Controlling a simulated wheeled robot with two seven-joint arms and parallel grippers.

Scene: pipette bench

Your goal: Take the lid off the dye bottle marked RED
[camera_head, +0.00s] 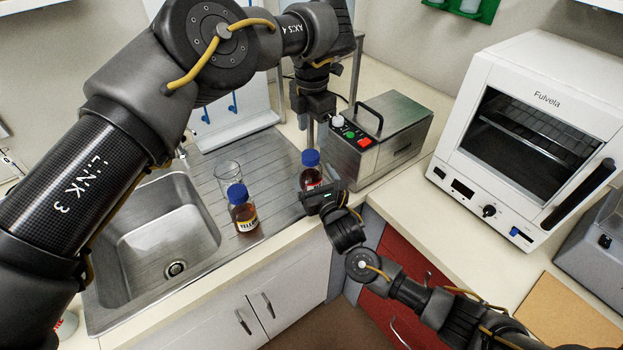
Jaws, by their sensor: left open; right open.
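A brown bottle (312,176) with a blue lid (310,158) stands upright at the right edge of the sink's drainboard. A little red shows on its label, whose word I cannot read. My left gripper (311,138) is open above the lid, pointing down, apart from it as far as I can tell. My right gripper (318,192) is open at the bottle's lower front and hides that part; I cannot tell whether it touches the glass. A second brown bottle (241,211) with a blue lid and a yellow-marked label stands to the left.
An empty glass beaker (228,174) stands behind the yellow-marked bottle. A steel sink (160,240) is at the left. A metal box with a handle and coloured buttons (385,145) stands close behind the right bottle. A white oven (525,135) is at the right.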

